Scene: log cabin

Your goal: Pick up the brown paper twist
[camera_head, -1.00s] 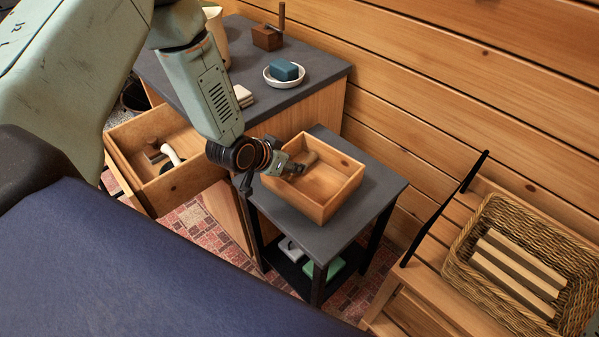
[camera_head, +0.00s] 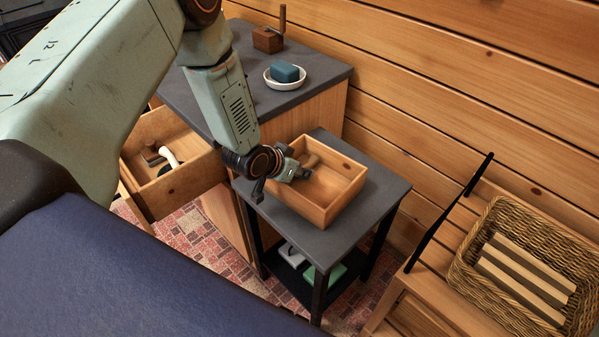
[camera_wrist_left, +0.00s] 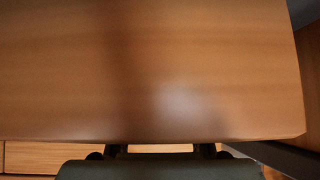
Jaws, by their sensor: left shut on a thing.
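A small brown piece, which looks like the brown paper twist (camera_head: 311,160), shows at the back left inside the open wooden box (camera_head: 345,198). The box stands on a small dark side table. My left gripper (camera_head: 303,173) reaches over the box's left wall, its fingertips down inside, shut on the brown piece. Its fingers partly hide the contact. In the left wrist view, a plain wooden surface (camera_wrist_left: 150,70) fills most of the picture, and the twist cannot be made out there. My right gripper is not in view.
The side table (camera_head: 375,195) has a lower shelf with a green and a white item. A dark counter holds a blue block in a white dish (camera_head: 285,75) and a wooden grinder (camera_head: 268,38). An open drawer (camera_head: 180,185) is at left, a wicker basket (camera_head: 470,290) at right.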

